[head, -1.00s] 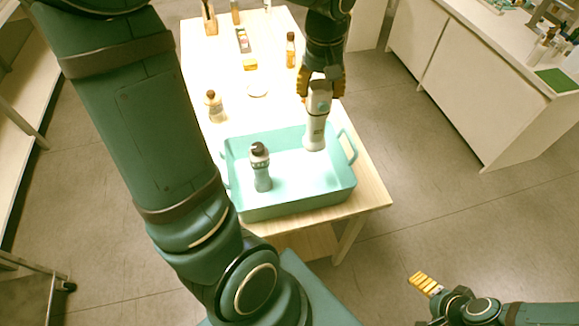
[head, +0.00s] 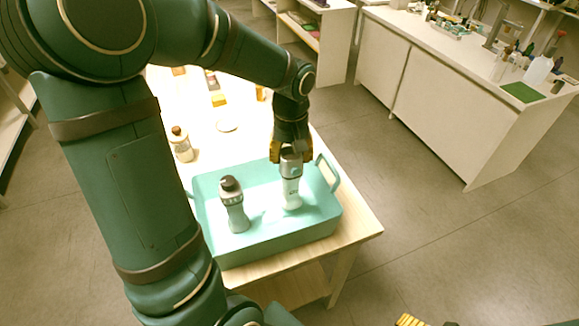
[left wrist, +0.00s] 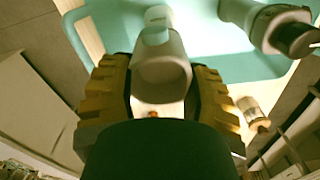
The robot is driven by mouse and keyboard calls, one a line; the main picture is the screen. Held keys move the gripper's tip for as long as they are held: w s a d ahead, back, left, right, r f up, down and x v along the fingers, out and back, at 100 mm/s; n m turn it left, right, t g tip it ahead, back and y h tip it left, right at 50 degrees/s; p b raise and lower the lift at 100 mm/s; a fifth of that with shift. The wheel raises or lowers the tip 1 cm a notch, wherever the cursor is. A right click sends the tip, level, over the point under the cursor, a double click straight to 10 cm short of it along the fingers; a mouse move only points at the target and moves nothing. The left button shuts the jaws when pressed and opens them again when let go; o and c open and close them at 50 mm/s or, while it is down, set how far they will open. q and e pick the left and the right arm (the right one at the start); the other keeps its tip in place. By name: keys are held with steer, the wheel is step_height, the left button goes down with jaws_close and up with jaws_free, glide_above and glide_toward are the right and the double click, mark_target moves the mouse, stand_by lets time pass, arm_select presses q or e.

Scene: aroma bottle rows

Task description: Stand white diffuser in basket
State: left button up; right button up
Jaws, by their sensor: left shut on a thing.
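The white diffuser (head: 291,188), a pale bottle with a grey cap, is upright in the right part of the teal basket (head: 280,240). My left gripper (head: 291,152) is above it, shut on its cap end. In the left wrist view the cap (left wrist: 160,72) sits between the yellow finger pads (left wrist: 160,100). The bottle's base is inside the basket walls, at or just above the floor; I cannot tell if it touches. My right gripper (head: 410,320) barely shows at the bottom edge, its opening unclear.
A grey-white bottle with a dark cap (head: 233,205) stands in the basket's left part. The basket's right handle (head: 328,170) is close to my left gripper.

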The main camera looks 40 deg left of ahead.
arm_select(q)
steer(key=shift+f, duration=1.55)
steer(key=shift+f+b, duration=0.15)
steer(key=shift+b, duration=0.2)
steer(key=o, duration=1.3)
steer(key=shift+c, duration=0.2)
steer(key=shift+r, duration=0.35)
step_height(320, 180, up, 12)
steer(key=p, duration=0.3)
steer(key=shift+f, duration=0.2)
